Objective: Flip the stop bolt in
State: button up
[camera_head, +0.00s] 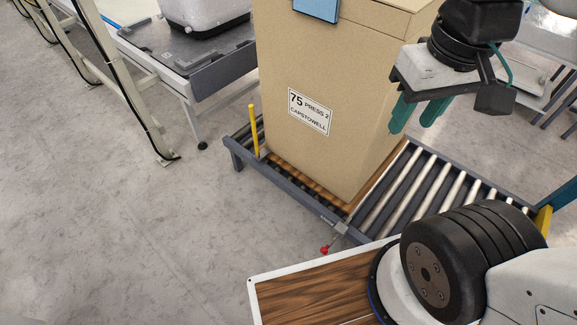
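A small bolt with a red knob (325,250) sits on the front rail of the roller conveyor (289,186). Its rod slants from a grey bracket on the rail, and the knob hangs outside the rail, toward me. A yellow upright post (254,131) stands at the left part of the conveyor. I cannot tell from the picture whether it is linked to the bolt. My gripper (416,115) is at the upper right, above the conveyor and right of the big carton. Its two teal fingers are apart with nothing between them. It is well away from the red knob.
A tall brown carton (340,75) labelled "75 PRESS 2 CAPSTOWELL" stands on the conveyor, just behind the bolt. Bare rollers (430,190) lie to its right. A wood-topped, white-edged surface (300,295) is at the front. Grey floor (130,240) is clear at left.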

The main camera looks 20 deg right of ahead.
aim_at(323, 250)
jog(key=u, duration=1.05)
jog(key=k, duration=0.4)
jog(key=z, duration=0.95)
